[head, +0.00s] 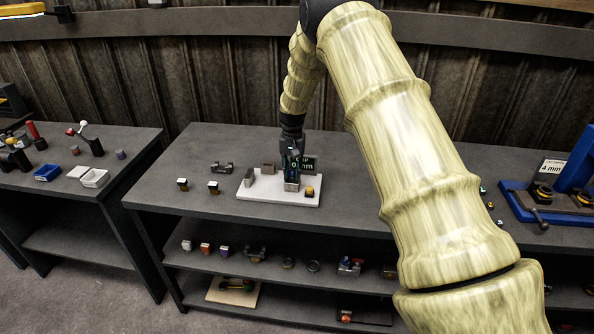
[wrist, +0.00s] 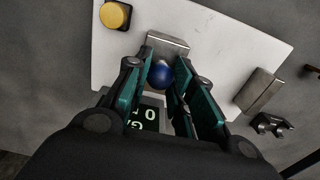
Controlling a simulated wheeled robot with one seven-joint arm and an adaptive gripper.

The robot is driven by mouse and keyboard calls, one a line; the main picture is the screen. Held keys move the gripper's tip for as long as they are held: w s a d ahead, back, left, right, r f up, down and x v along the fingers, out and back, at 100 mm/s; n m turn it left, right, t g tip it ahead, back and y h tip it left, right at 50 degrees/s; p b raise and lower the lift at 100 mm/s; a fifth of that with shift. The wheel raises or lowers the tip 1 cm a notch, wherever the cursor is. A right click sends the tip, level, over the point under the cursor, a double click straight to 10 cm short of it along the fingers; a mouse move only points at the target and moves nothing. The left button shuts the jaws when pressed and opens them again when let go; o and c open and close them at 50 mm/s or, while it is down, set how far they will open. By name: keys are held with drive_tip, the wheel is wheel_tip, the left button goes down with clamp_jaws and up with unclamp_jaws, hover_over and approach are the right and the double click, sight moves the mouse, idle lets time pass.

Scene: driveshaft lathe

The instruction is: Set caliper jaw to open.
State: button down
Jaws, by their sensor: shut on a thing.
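The caliper stands on a white board (head: 257,195) on the middle table, and the board also shows in the wrist view (wrist: 218,40). My gripper (head: 291,170) points down over the board. In the wrist view my gripper (wrist: 164,66) has its green-padded fingers on either side of a blue ball knob (wrist: 161,75) and is shut on it. The knob sits beside a metal jaw block (wrist: 170,43). Another metal block (wrist: 258,91) stands apart at the right. A dark display (head: 308,165) behind the gripper reads 0 mm, partly hidden.
A yellow button (head: 310,191) sits at the board's right front corner, also in the wrist view (wrist: 115,14). Small blocks (head: 213,187) lie left of the board. A blue press (head: 560,198) stands far right. The table's left side is mostly clear.

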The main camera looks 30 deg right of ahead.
drive_tip(key=shift+d, duration=0.2)
drive_tip(key=c, duration=1.2)
unclamp_jaws()
drive_tip(key=shift+s+d, duration=0.1)
drive_tip(key=shift+s, duration=0.1)
drive_tip(key=shift+o, duration=0.2)
drive_tip(key=shift+w, duration=0.1)
drive_tip(key=shift+r, duration=0.2)
wheel_tip(320, 180, up, 12)
drive_tip(key=shift+f, duration=0.2)
